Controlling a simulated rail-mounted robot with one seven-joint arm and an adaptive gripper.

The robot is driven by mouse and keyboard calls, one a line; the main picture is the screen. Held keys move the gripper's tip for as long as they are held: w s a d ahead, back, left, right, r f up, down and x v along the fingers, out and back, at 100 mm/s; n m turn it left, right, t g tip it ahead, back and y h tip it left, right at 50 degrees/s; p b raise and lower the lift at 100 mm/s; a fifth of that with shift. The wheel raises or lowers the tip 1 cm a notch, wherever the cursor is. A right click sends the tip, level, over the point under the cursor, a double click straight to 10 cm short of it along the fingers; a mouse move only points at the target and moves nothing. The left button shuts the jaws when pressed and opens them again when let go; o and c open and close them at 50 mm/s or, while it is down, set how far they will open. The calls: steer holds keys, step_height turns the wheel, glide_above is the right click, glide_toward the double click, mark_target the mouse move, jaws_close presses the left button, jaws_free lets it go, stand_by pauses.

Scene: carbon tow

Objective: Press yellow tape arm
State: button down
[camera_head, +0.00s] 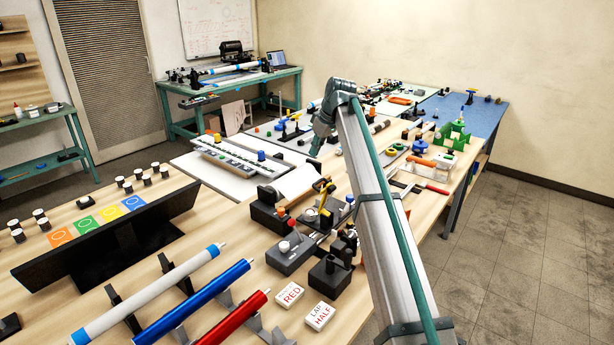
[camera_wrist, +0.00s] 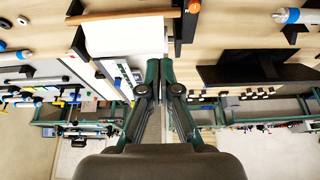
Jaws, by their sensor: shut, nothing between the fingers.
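The yellow tape arm (camera_head: 325,192) is a small, slanted yellow piece among the black devices near the middle of the table. My gripper (camera_head: 316,151) hangs from the arm's wrist, beyond the yellow arm and higher in the picture, apart from it. In the wrist view, my gripper's (camera_wrist: 158,62) two teal fingers are together and hold nothing. I cannot make out the yellow arm in the wrist view. My silver arm link covers part of the table to the right of the devices.
A white sheet (camera_wrist: 125,36) lies near the fingertips in the wrist view. A black box with a red-topped knob (camera_head: 290,254) and a black block (camera_head: 268,212) stand near the yellow arm. Blue tube (camera_head: 205,296) and red tube (camera_head: 232,318) lie at the front. A long tray (camera_head: 232,155) stands left.

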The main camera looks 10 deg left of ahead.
steer(key=shift+f, duration=0.1)
steer(key=p, duration=0.5)
glide_above(323, 198)
steer(key=w+a, duration=0.3)
step_height(323, 198, down, 9)
steer(key=shift+a+f, duration=0.15)
steer(key=shift+f, duration=0.05)
steer(key=shift+s, duration=0.2)
